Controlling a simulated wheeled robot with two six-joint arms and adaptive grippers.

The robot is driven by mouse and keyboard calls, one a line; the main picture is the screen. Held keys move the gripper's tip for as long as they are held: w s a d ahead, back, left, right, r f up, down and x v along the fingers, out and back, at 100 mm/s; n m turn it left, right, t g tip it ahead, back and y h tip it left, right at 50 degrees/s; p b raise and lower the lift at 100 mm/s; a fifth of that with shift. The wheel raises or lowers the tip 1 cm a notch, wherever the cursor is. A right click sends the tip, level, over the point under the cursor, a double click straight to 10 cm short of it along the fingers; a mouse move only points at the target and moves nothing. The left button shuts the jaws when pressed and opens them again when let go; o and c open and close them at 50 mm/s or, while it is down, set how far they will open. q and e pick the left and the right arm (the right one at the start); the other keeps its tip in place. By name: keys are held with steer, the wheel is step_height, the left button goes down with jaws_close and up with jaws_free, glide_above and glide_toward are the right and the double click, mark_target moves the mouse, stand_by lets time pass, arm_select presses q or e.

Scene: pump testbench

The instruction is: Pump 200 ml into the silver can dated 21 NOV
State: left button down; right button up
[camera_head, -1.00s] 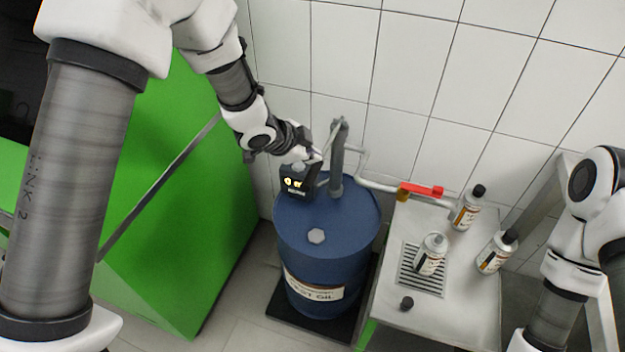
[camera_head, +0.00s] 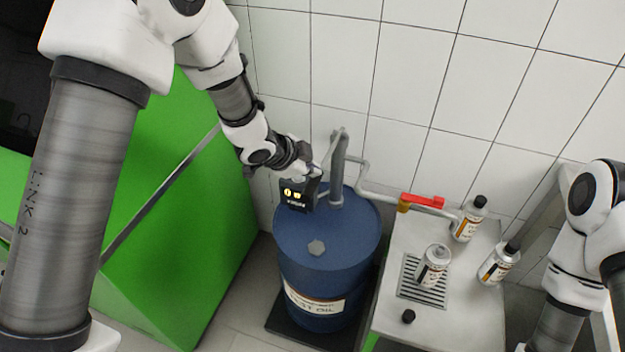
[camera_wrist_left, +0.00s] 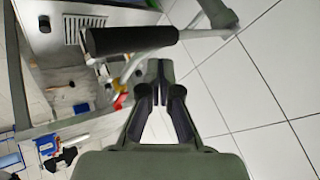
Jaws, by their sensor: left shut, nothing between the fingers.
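The blue drum (camera_head: 330,245) carries a grey pump (camera_head: 338,165) and a black display box (camera_head: 297,194) with yellow digits too small to read. My left gripper (camera_head: 312,172) is shut and empty, beside the pump just above the display. In the left wrist view, its closed fingertips (camera_wrist_left: 160,68) are just below a black handle grip (camera_wrist_left: 135,39), apart from it in the picture. A silver can (camera_head: 434,265) without a black cap stands on the drain grille. Two capped silver cans (camera_head: 468,218) (camera_head: 499,262) stand to its right. Their dates are unreadable. My right gripper is out of view.
A pipe runs from the pump to a red lever (camera_head: 423,201) above the steel table (camera_head: 385,330). A loose black cap (camera_head: 408,316) lies on the table near its front. The green cabinet (camera_head: 190,230) stands left. The tiled wall is close behind.

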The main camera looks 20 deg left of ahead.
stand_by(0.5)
arm_select(q)
steer(key=shift+f+b, duration=0.3)
steer(key=shift+f, duration=0.1)
